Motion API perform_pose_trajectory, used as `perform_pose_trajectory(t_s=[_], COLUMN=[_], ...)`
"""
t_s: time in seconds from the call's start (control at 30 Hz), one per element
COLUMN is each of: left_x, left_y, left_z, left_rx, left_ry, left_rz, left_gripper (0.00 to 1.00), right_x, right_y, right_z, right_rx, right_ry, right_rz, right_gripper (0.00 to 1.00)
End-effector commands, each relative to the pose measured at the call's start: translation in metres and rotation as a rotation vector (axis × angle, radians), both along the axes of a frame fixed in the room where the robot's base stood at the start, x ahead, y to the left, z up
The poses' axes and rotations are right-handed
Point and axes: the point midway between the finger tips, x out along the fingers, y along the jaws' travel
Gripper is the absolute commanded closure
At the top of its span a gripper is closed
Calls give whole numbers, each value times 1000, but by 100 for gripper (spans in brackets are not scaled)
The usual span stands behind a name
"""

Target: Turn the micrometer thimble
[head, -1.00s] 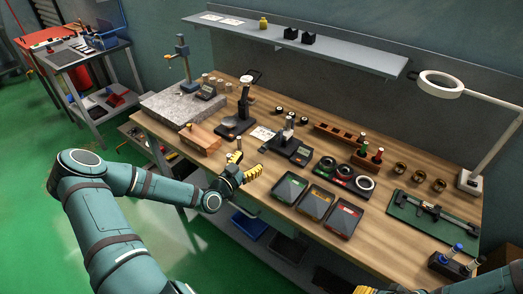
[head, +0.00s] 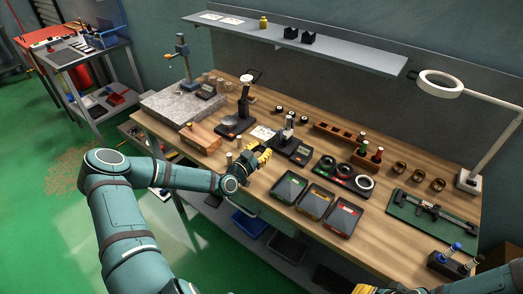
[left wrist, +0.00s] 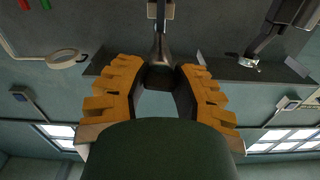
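The micrometer (head: 286,134) stands on the bench in a small dark stand, next to a device with a digital display (head: 300,154). My left gripper (head: 261,155), with yellow ridged fingers, is just left of and in front of it in the head view. In the left wrist view the two fingers (left wrist: 160,82) stand apart with a clear gap. A dark tapered metal part (left wrist: 160,48) shows between or beyond their tips; contact with it cannot be made out. The thimble is too small to tell apart in the head view. My right gripper (head: 366,289) barely shows at the bottom edge.
Three trays with green, yellow and red (head: 342,218) stand in front on the right. A black stand (head: 238,115) and a granite plate (head: 168,104) are to the left. A wooden rack (head: 340,134) is behind.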

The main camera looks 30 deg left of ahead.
Motion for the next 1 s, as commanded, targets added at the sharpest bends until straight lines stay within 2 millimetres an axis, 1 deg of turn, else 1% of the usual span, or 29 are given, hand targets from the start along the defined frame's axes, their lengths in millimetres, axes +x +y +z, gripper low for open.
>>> perform_pose_trajectory(t_s=[0.27, 0.47, 0.67, 1.0], left_x=[0, 0, 0, 0], left_y=[0, 0, 0, 0], left_z=[0, -2, -3, -3], left_rx=[-6, -57, -182, -496], left_ry=[1, 5, 13, 38], left_rz=[-1, -1, -1, -1], left_gripper=[100, 100, 100, 100], right_x=[0, 0, 1, 1], right_y=[0, 0, 1, 2], right_z=[-1, -8, -24, -53], right_rx=[0, -1, -4, -10], right_ry=[0, 0, 1, 2], right_rz=[0, 0, -1, -1], right_gripper=[53, 53, 53, 53])
